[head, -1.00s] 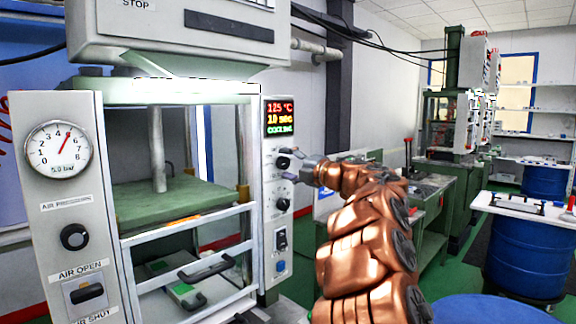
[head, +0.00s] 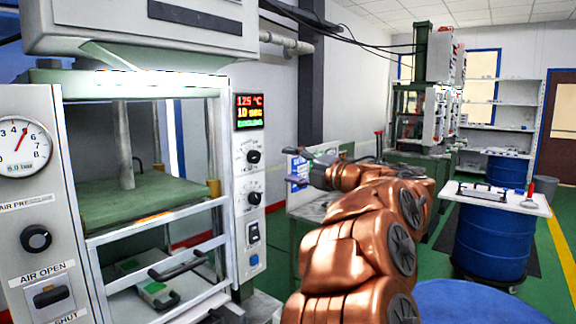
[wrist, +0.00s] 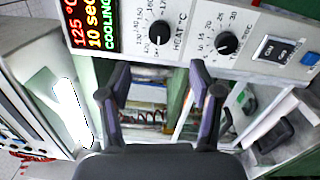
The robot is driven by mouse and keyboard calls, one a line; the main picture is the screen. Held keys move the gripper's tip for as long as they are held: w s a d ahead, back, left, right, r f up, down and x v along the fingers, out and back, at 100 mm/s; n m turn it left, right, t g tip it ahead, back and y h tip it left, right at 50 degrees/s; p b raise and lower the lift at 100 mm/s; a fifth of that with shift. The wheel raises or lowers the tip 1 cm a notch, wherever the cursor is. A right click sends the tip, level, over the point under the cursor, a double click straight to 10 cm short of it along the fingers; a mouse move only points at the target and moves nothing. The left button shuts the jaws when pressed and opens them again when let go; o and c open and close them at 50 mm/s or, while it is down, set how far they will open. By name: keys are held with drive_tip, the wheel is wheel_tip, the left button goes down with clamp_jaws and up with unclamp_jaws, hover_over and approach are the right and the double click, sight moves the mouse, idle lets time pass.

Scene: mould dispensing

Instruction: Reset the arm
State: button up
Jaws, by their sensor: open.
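My copper arm reaches forward in the head view, and my gripper (head: 292,167) is at its end, just right of the press's control panel. In the wrist view my gripper (wrist: 160,72) has its two fingers spread, with nothing between them. The panel's heat knob (wrist: 160,35) and time knob (wrist: 227,43) lie beyond the fingertips, apart from them. In the head view the upper knob (head: 254,156) and lower knob (head: 254,198) are both clear of my gripper. The panel display (head: 250,112) reads 125 °C, 10 sec, cooling.
The press (head: 150,215) stands close at left, with a pressure gauge (head: 22,146) and an air switch (head: 50,296). A blue drum (head: 492,245) carrying a white board stands at right. Another press (head: 408,110) is farther back. Green floor lies open at the far right.

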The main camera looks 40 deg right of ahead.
idle(0.4)
drive_tip(key=d+r+m+h+p, duration=0.25)
drive_tip(key=r+m+h, duration=0.45)
drive_tip(key=m+h, duration=0.4)
drive_tip(key=s+a+f+m+g+y+p, duration=0.1)
drive_tip(key=s+a+f+m+g, duration=0.4)
drive_tip(key=f, duration=0.4)
drive_tip(key=s+a+f+m+g+y+p, duration=0.1)
drive_tip(key=s+a+f+m+g, duration=0.25)
drive_tip(key=s+a+f, duration=0.45)
drive_tip(key=s+a+f+m+g+y+p, duration=0.1)
drive_tip(key=s+a+f+m+g, duration=0.3)
drive_tip(key=f, duration=0.7)
drive_tip(key=s+a+f+g+y, duration=0.2)
drive_tip(key=s+a+f+g, duration=0.1)
drive_tip(key=s+a, duration=0.5)
drive_tip(key=s+a+f+n+g+y+p, duration=0.1)
drive_tip(key=s+a+f+g, duration=0.3)
drive_tip(key=s+a, duration=0.4)
drive_tip(key=s+y, duration=0.1)
drive_tip(key=s, duration=0.2)
drive_tip(key=shift+a+f+p, duration=0.2)
drive_tip(key=shift+f+p, duration=0.1)
